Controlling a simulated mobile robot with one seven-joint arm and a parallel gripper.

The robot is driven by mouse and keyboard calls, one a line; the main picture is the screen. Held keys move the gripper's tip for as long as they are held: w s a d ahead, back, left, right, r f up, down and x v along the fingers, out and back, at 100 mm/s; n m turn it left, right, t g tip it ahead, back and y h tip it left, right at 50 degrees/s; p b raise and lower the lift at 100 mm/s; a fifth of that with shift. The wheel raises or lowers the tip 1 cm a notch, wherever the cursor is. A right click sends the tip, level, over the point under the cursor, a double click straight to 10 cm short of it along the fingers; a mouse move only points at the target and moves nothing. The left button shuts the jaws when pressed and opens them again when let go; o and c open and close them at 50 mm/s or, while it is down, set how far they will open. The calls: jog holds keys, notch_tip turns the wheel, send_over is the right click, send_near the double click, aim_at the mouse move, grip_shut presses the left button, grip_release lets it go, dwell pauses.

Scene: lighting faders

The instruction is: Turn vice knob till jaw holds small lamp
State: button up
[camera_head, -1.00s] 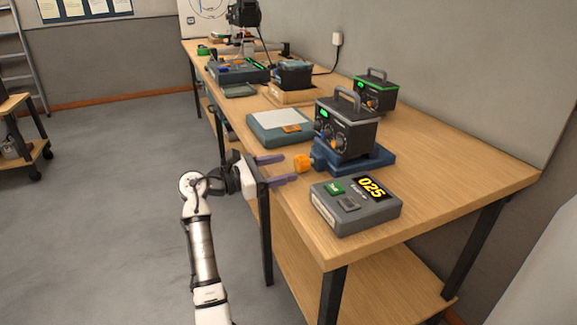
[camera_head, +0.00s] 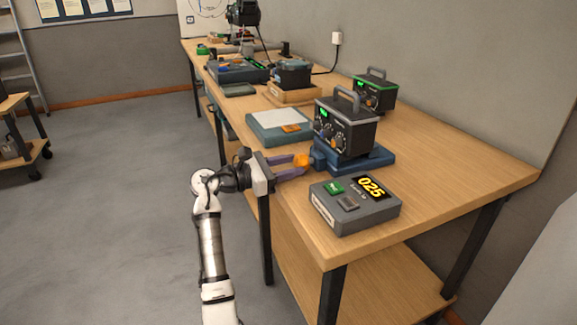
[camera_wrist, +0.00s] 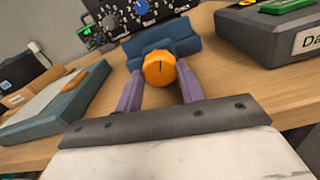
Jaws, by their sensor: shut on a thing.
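The vice knob is an orange, ridged knob (camera_head: 301,161) on the front of the blue vice (camera_head: 376,159) near the table's front edge. In the wrist view the knob (camera_wrist: 160,69) faces me with a dark mark pointing upright. My gripper (camera_head: 299,165) has one purple finger on each side of the knob and is shut on it; its fingers (camera_wrist: 160,88) also show in the wrist view. A small black lamp unit with a handle (camera_head: 347,125) sits on the vice. The vice jaw's contact with it is hidden.
A grey box with a green button and a "025" display (camera_head: 356,206) stands right of my gripper. A teal tray with a white sheet (camera_head: 279,128) lies to the left. A second black unit (camera_head: 375,90) stands behind. Bare tabletop (camera_head: 450,172) lies to the right.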

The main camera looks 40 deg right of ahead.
jog(key=shift+r+m+p, duration=0.15)
jog(key=shift+m+p, duration=0.4)
jog(key=shift+m, duration=0.95)
jog(key=o, duration=1)
jog(key=shift+c, duration=0.2)
jog(key=shift+f, duration=0.2)
jog(key=n, duration=0.1)
jog(key=n+b, duration=0.1)
jog(key=shift+f+n, duration=0.2)
jog(key=shift+n, duration=0.1)
jog(key=v, duration=1.4)
jog(key=shift+r+n+b, duration=0.2)
jog(key=shift+n+b, duration=0.1)
jog(key=shift+b, duration=0.05)
jog(key=shift+s+d, duration=0.1)
